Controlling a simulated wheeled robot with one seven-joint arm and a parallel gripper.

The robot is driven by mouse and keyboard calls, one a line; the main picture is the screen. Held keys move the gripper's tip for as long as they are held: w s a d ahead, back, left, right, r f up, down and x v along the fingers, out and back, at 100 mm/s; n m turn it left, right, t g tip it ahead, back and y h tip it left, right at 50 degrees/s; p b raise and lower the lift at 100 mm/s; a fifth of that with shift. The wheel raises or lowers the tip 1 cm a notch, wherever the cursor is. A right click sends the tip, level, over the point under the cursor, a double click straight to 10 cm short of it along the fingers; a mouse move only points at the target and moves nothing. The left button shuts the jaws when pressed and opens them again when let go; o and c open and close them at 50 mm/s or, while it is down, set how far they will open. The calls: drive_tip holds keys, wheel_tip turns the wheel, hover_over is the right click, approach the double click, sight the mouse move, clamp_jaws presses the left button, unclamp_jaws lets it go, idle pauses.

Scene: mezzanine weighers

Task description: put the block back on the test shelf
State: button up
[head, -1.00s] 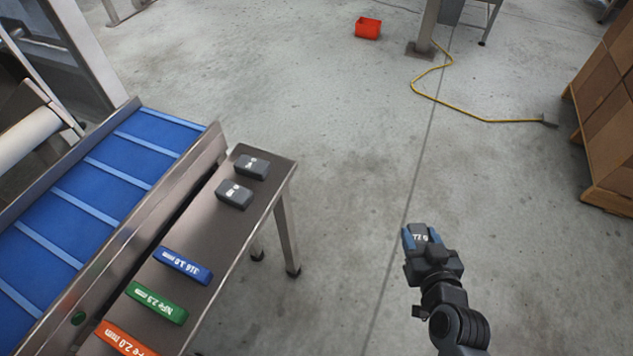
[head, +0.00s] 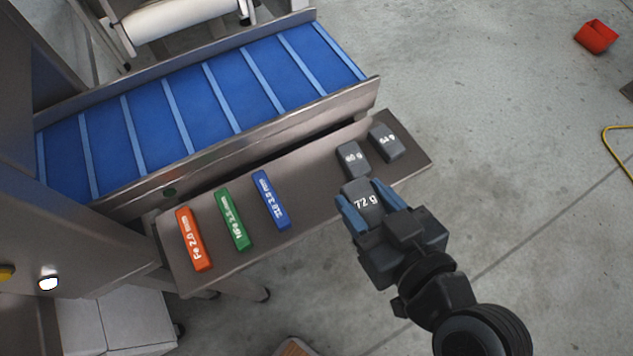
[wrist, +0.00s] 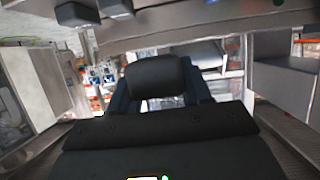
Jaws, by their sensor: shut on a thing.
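My gripper (head: 372,206) is shut on a dark grey block marked "72 g" (head: 361,199), with a blue finger on each side of it. The block also shows between the fingers in the wrist view (wrist: 157,77). In the head view it appears at the front edge of the steel test shelf (head: 318,197); I cannot tell its height over the shelf. Two similar grey blocks lie on the shelf's right part, one nearer (head: 352,160) and one at the right end (head: 385,142). The nearer one is just beyond the held block in the picture.
Orange (head: 193,240), green (head: 233,219) and blue (head: 271,200) test bars lie on the shelf's left and middle. A bare strip lies between the blue bar and the grey blocks. A blue belt conveyor (head: 222,95) runs behind the shelf. A red bin (head: 597,37) stands on the floor.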

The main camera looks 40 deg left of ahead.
drive_tip(key=shift+s+a+r+n+g, duration=0.1)
drive_tip(key=shift+s+a+n+g, duration=0.3)
drive_tip(key=shift+a, duration=0.35)
hover_over(313, 183)
wheel_tip(313, 183, down, 6)
drive_tip(key=shift+f, duration=0.25)
drive_tip(key=shift+a+f, duration=0.1)
drive_tip(key=shift+f, duration=1.95)
drive_tip(key=shift+f+b, duration=0.2)
drive_tip(key=shift+b, duration=0.15)
drive_tip(key=o, duration=1.2)
drive_tip(key=shift+r, duration=0.15)
